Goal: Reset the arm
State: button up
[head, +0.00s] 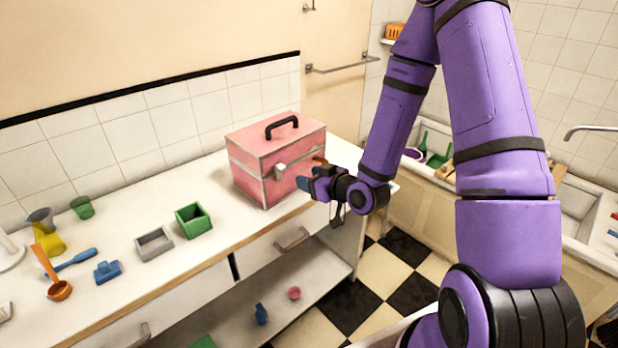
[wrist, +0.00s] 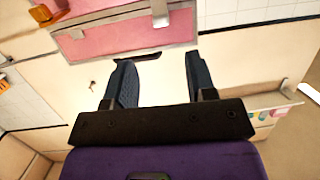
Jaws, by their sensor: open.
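My purple arm reaches in from the right of the head view. My gripper (head: 305,182) is in front of the right part of a pink box (head: 258,180) with a black handle and a pale latch. In the wrist view my gripper (wrist: 158,80) is open, with its two dark fingers apart and nothing between them. The pink box (wrist: 125,36) shows beyond the fingertips there. I cannot tell whether a finger touches it.
A green bin (head: 193,221) and a grey bin (head: 153,244) stand left of the box on the white counter (head: 120,306). A blue brush, orange ladle and cups lie farther left. A lower shelf holds small items. A sink (head: 578,205) is at right.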

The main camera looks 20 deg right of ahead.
jog(key=s+d+r+m+g+h, duration=0.1)
jog(key=s+d+r+g+h, duration=0.2)
jog(key=r, duration=0.6)
jog(key=s+d+r+g+h, duration=0.1)
jog(key=s+r+g+h, duration=0.15)
jog(key=s+r, duration=0.45)
jog(key=s+r+m+g, duration=0.1)
jog(key=s+r, duration=0.5)
jog(key=s, duration=0.3)
jog(key=s+r+m+g, duration=0.2)
jog(key=s+r, duration=0.4)
jog(key=s, duration=0.4)
jog(key=shift+a+r, duration=0.25)
jog(key=shift+a, duration=0.15)
